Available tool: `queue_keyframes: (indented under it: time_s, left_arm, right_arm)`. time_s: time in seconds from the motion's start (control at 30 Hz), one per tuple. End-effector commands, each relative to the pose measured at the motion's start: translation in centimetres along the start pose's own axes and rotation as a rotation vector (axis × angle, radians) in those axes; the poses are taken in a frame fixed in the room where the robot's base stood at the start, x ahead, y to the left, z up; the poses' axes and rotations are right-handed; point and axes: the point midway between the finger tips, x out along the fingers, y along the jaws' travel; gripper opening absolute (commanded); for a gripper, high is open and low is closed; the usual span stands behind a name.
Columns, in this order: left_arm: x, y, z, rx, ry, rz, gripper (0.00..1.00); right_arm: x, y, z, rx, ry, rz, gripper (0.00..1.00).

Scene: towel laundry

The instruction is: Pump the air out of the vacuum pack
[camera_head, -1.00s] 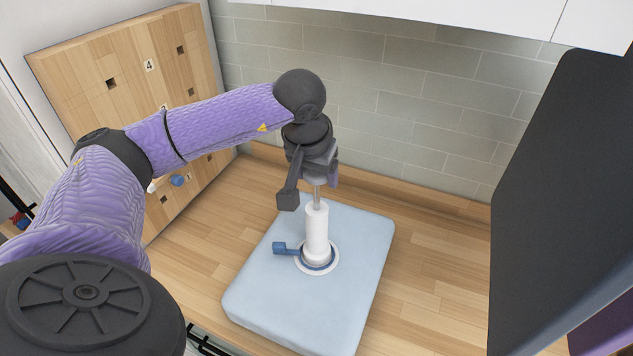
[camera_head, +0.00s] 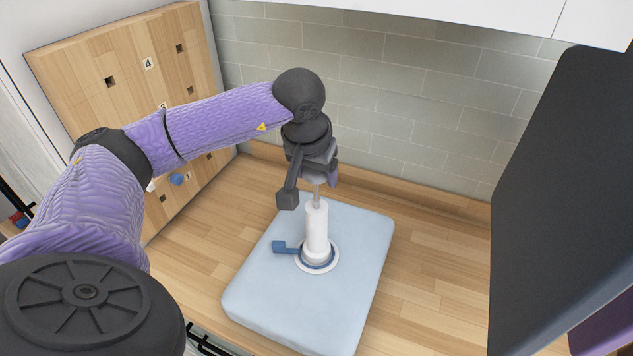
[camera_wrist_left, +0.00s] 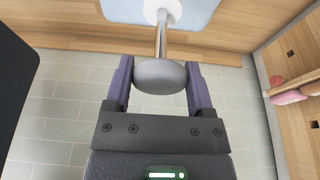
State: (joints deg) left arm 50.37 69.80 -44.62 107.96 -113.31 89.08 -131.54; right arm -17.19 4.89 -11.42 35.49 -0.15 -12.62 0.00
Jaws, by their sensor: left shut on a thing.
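A light blue vacuum pack (camera_head: 262,270) lies flat on the wooden counter. A white pump (camera_head: 316,228) stands upright on its round valve, and a blue valve cap (camera_head: 284,247) sticks out to the left. My left gripper (camera_head: 322,180) is above the pump, shut on the pump's handle. In the left wrist view the grey rounded handle (camera_wrist_left: 160,76) sits between the two purple fingers of my gripper (camera_wrist_left: 160,88). The metal rod (camera_wrist_left: 161,35) runs from it into the white pump body. The rod shows a short length in the head view. My right gripper is not in view.
A wooden board (camera_head: 110,80) with square holes and numbers leans at the left, with a small blue peg (camera_head: 177,180). A tiled wall (camera_head: 400,110) is behind. A large dark panel (camera_head: 560,180) stands at the right. Counter to the pack's right is clear.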

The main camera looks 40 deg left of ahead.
Motion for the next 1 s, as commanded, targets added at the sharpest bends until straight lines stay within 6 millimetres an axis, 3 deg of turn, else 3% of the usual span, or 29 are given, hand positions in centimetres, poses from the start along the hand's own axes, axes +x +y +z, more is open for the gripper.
queue_keyframes:
  time_s: [0.3, 0.83, 1.0]
  left_arm:
    - [2.2, 0.0, 0.7, 0.000, -0.002, 0.000, 0.22]
    - [5.3, 0.0, 1.7, 0.000, -0.005, -0.001, 0.22]
    - [4.4, 0.0, 1.4, 0.001, -0.004, 0.000, 0.22]
  right_arm:
    - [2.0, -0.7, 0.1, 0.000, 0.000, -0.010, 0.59]
    - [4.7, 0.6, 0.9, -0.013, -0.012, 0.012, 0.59]
    - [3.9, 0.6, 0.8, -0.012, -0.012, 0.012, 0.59]
